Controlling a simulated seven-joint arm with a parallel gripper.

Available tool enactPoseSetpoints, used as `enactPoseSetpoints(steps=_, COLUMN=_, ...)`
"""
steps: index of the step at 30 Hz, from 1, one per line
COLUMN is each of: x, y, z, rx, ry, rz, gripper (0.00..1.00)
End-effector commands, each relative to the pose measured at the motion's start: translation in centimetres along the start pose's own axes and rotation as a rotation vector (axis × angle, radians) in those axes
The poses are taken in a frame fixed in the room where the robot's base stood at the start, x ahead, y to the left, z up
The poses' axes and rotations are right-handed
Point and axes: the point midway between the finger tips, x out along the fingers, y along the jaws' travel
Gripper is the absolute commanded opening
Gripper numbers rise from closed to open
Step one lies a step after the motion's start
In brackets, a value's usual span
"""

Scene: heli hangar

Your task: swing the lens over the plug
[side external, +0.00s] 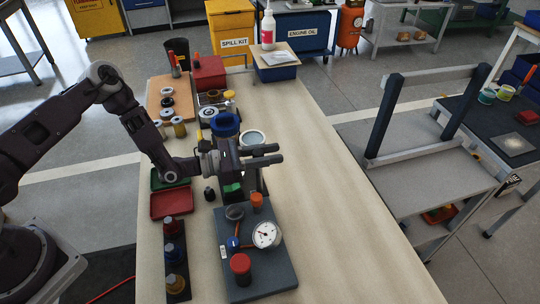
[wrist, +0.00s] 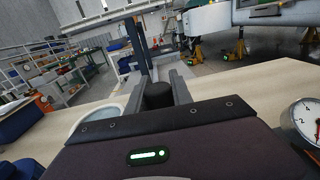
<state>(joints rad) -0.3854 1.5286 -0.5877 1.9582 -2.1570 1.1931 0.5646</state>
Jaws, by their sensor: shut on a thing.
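The lens (side external: 253,138) is a round pale glass in a ring, flat beside my gripper's far side in the side view. Its rim also shows at the left in the wrist view (wrist: 88,118). My gripper (side external: 280,154) points right above the bench. In the wrist view its fingers (wrist: 160,84) are shut on a dark cylindrical knob (wrist: 158,96). I cannot tell how the knob joins the lens. A grey board (side external: 282,276) in front carries a white dial gauge (side external: 266,235), a red knob (side external: 240,264) and an orange cap (side external: 257,199). Which part is the plug is unclear.
At the bench's left edge stand a red tray (side external: 171,204), a dark rack (side external: 177,290) of coloured caps and a wooden board (side external: 184,93) with spools. A red box (side external: 209,72) and a blue bin (side external: 276,72) stand at the far end. The bench's right side (side external: 340,220) is clear.

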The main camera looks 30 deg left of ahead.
Motion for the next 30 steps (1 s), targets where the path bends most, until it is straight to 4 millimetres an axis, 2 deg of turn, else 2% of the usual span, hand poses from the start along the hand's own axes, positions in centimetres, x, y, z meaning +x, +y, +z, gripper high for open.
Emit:
enactPoseSetpoints(steps=18, x=-0.4, y=1.4, z=-0.1, rx=-0.004, ry=0.0, rz=0.562, gripper=0.0)
enactPoseSetpoints(steps=30, x=-0.8, y=2.0, z=-0.1, rx=-0.002, ry=-0.001, rz=0.793, gripper=0.0)
